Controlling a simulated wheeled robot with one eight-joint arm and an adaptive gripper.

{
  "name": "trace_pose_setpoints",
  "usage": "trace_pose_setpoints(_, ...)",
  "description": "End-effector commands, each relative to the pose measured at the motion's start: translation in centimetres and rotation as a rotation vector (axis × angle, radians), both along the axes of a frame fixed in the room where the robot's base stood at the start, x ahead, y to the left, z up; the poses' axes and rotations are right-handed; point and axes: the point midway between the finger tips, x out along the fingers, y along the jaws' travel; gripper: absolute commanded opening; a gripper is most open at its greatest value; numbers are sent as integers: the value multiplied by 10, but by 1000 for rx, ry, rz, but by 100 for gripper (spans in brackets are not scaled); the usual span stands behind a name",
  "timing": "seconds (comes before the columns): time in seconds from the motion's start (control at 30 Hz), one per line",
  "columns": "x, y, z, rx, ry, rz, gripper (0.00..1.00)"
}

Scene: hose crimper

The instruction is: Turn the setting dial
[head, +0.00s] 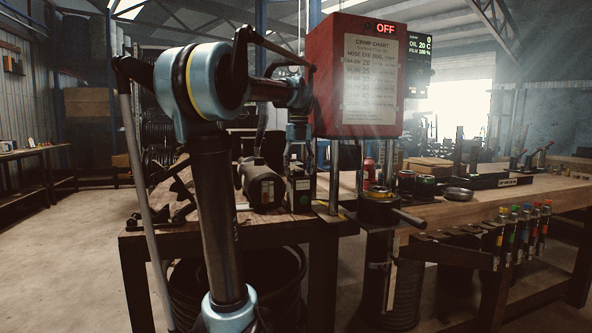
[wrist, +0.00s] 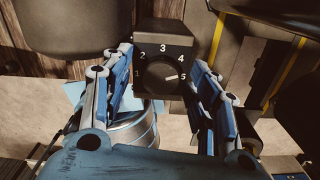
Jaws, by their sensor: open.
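The setting dial (wrist: 158,77) is a round dark knob on a black box, with white numbers 1 to 5 around it. Its white pointer mark is on the right side, toward the 5. My gripper (wrist: 162,62) is open in the wrist view, with one blue-and-grey finger on each side of the dial. Whether either finger touches the knob cannot be told. In the head view my gripper hangs down left of the red crimper (head: 328,75), its fingers hard to make out. The dial's face is not readable there.
The crimper carries a crimp chart (head: 371,77) and a red "OFF" display (head: 386,29). A grey motor (head: 262,186) sits on the wooden bench left of it. A red can (head: 369,174) and dark round parts (head: 458,194) stand on the right bench. Coloured-top tools (head: 525,232) hang at its front.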

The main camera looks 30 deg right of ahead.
Motion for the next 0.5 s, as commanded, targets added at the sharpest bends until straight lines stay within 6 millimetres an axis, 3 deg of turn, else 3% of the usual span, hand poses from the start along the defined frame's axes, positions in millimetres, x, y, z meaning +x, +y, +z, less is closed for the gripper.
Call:
trace_pose_setpoints(0.27, 0, 0, 9, -1, 0, 0, 54)
trace_pose_setpoints(0.5, 1, 0, 48, -1, 0, 0, 54)
